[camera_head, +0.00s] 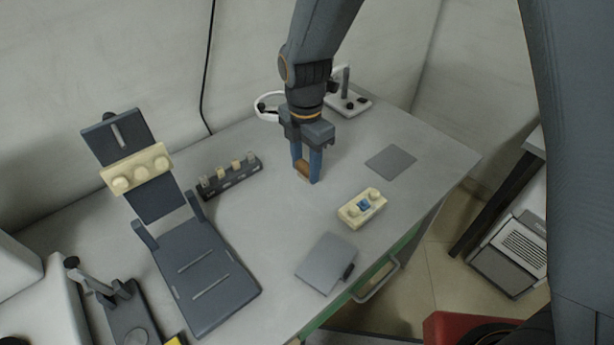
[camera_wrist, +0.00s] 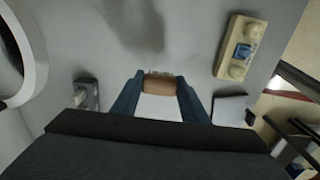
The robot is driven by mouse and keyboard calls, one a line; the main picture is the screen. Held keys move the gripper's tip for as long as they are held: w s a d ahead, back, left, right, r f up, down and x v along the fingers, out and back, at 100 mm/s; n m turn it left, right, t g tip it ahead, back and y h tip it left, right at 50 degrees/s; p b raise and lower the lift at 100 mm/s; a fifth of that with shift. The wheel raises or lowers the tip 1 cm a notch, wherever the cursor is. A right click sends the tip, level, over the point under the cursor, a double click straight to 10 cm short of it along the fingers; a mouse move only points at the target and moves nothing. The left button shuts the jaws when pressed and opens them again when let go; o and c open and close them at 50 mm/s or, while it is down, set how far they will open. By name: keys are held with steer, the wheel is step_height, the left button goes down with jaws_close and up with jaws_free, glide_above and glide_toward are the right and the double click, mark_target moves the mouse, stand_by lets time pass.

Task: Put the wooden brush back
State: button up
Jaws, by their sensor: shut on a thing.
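The wooden brush (camera_head: 303,168) is a small brown piece between the fingers of my gripper (camera_head: 306,177). My gripper points down over the back middle of the grey table and is shut on the brush. In the wrist view the brush (camera_wrist: 158,86) lies across between the two blue fingers, with a pale, bristly-looking edge on its far side. The fingers hide part of it. Whether it touches the tabletop, I cannot tell.
A cream block with a blue square (camera_head: 362,208) and a grey flat box (camera_head: 327,263) lie in front. A dark grey pad (camera_head: 391,162) is right. A small dark rack (camera_head: 230,175) and a large dark stand (camera_head: 205,275) are left. A lever device (camera_head: 347,103) stands behind.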

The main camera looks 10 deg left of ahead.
mark_target(306, 178)
steer(key=shift+f+p, duration=0.4)
steer(key=shift+f, duration=1.75)
steer(key=shift+f, duration=0.15)
steer(key=o, duration=1)
steer(key=shift+c, duration=0.2)
step_height(306, 178, up, 12)
steer(key=b, duration=0.2)
steer(key=shift+r+b, duration=0.2)
steer(key=shift+b, duration=0.1)
